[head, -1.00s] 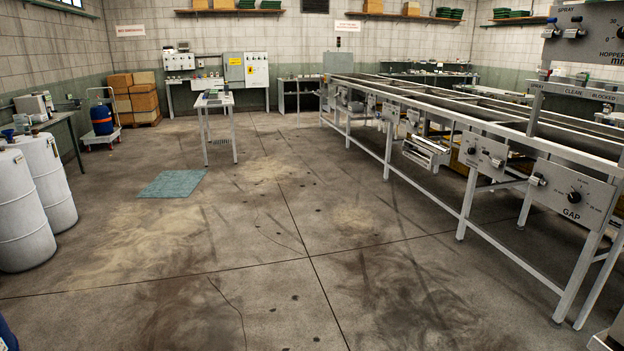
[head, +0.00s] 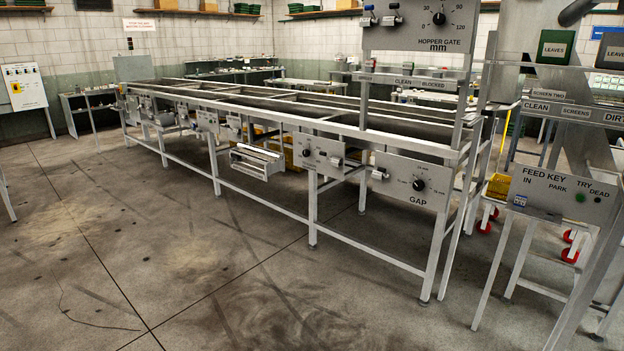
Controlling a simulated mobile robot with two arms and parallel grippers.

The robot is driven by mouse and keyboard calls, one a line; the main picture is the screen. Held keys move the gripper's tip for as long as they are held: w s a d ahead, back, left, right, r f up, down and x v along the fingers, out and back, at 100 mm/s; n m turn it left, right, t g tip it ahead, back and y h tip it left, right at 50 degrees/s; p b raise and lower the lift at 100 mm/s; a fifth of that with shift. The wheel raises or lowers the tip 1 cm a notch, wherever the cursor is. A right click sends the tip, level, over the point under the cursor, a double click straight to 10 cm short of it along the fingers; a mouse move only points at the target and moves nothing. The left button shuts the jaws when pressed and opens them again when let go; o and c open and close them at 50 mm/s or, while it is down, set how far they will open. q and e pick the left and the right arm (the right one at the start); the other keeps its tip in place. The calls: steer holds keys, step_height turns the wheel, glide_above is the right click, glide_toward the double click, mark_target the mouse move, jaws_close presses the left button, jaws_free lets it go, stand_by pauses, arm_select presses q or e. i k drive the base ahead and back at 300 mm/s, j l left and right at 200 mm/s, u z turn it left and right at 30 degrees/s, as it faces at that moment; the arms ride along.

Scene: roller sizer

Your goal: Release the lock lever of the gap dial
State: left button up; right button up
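The gap dial (head: 418,185) is a black knob on a grey panel (head: 402,198) marked GAP, on the near end of the long sizer frame, right of the middle in the head view. A small lever with a pale grip (head: 380,174) sits at the panel's upper left, beside the dial. It looks like the lock lever, but its exact position is too small to tell. Neither of my grippers is in view.
The long grey sizer frame (head: 265,208) runs from back left to near right. A HOPPER GATE panel (head: 420,25) stands above the gap panel. A FEED KEY panel (head: 560,196) is at the right. The concrete floor (head: 190,270) in front of the frame is clear.

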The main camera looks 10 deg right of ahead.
mark_target(380, 170)
steer(key=i+l+z, duration=0.15)
steer(key=i+z, duration=0.15)
steer(key=i, duration=0.15)
steer(key=i+z, duration=0.35)
steer(key=i+l, duration=0.2)
steer(key=i, duration=0.25)
steer(key=i+j+z, duration=0.15)
steer(key=i+j, duration=0.5)
steer(key=i+j+z, duration=0.15)
steer(key=i+j, duration=0.6)
steer(key=i+j+z, duration=0.15)
steer(key=i+j, duration=0.55)
steer(key=j, duration=0.15)
